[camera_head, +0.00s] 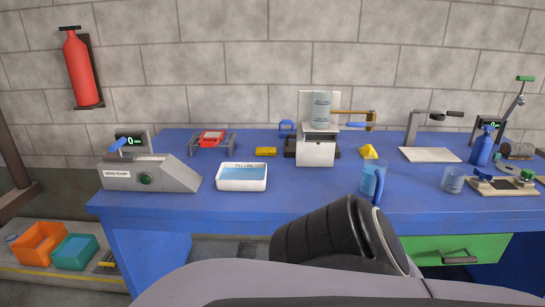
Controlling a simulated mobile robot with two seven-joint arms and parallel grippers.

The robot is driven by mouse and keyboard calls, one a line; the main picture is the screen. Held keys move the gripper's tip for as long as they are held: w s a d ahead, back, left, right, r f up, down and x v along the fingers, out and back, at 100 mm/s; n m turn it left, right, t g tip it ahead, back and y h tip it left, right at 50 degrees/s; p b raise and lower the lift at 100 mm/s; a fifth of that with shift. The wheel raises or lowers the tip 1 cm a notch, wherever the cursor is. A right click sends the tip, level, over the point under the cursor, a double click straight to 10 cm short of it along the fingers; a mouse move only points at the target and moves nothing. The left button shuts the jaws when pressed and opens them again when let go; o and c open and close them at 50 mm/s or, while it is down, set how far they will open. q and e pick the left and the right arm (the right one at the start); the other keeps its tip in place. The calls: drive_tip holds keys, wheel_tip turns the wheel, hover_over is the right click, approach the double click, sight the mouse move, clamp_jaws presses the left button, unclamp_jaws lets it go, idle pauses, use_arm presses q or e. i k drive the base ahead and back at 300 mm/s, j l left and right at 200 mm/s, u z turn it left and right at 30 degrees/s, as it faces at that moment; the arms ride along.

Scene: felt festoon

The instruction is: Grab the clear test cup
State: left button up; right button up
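A small clear, bluish cup (453,179) stands upright on the right part of the blue table (300,205), near the front. A taller blue see-through jug (371,177) with a handle stands to its left. A clear cylinder with a printed label (320,106) sits on a white stand at the back middle. I cannot tell from the picture which of these is the one called the test cup. Neither of my grippers shows; only dark and grey parts of my own body fill the bottom.
A white tray of blue liquid (243,188) and a grey unit with a display (150,174) stand on the left. A fixture with clamps (503,187) and a blue bottle (482,146) are near the cup. A green drawer front (440,249) is below. The front middle is clear.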

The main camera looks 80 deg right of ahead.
sight(454, 178)
drive_tip(key=z, duration=3.8)
